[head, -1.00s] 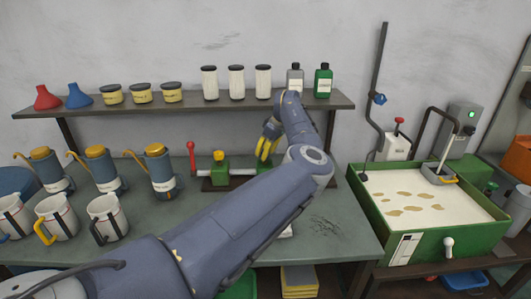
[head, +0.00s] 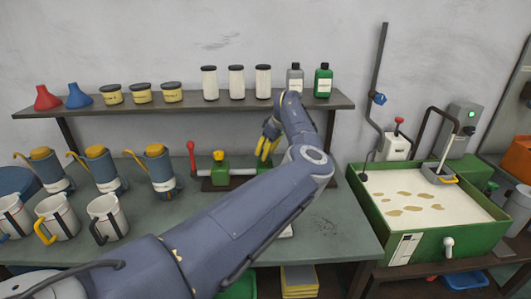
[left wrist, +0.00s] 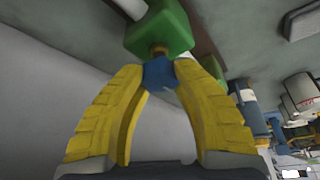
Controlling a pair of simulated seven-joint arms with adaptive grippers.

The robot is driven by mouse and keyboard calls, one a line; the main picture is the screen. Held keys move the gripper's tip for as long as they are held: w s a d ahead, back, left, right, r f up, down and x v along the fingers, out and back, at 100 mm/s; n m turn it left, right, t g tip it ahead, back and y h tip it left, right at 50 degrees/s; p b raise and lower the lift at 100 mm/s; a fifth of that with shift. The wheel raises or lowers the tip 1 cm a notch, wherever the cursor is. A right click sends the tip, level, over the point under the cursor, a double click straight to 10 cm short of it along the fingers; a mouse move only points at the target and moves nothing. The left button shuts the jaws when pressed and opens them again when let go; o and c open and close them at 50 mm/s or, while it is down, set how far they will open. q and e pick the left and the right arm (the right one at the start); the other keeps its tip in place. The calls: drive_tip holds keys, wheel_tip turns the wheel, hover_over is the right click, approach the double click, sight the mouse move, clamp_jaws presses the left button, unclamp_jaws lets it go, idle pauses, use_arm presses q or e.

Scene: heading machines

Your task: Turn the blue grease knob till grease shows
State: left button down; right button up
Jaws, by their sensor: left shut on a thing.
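The blue grease knob (left wrist: 158,74) shows in the left wrist view, just under a green block (left wrist: 158,35) with a brass neck between them. My left gripper (left wrist: 160,78) is shut on the knob, one yellow finger on each side. In the head view my left gripper (head: 268,139) stands over the right part of the small bench fixture, and its fingers and arm hide the knob there. The fixture has a green block with a yellow top (head: 219,167) and a red-handled lever (head: 191,155). I see no grease at the knob. My right gripper is not in view.
Blue oil cans (head: 160,170) and white mugs (head: 108,219) stand on the bench left of my arm. A shelf (head: 150,107) with jars and bottles runs behind. A green tank (head: 400,251) of milky liquid stands at right.

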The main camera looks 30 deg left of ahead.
use_arm(q)
drive_tip(key=c, duration=1)
unclamp_jaws()
drive_tip(key=shift+s+a+f, duration=0.1)
drive_tip(key=shift+s+a, duration=0.25)
drive_tip(key=shift+a, duration=0.1)
drive_tip(key=shift+c, duration=0.2)
drive_tip(key=shift+o, duration=0.6)
drive_tip(key=shift+w+d, duration=0.15)
drive_tip(key=shift+d, duration=0.05)
drive_tip(key=shift+d+r, duration=0.4)
drive_tip(key=shift+r, duration=0.2)
drive_tip(key=d, duration=1.1)
drive_tip(key=shift+w+d, duration=0.2)
drive_tip(key=shift+d, duration=0.15)
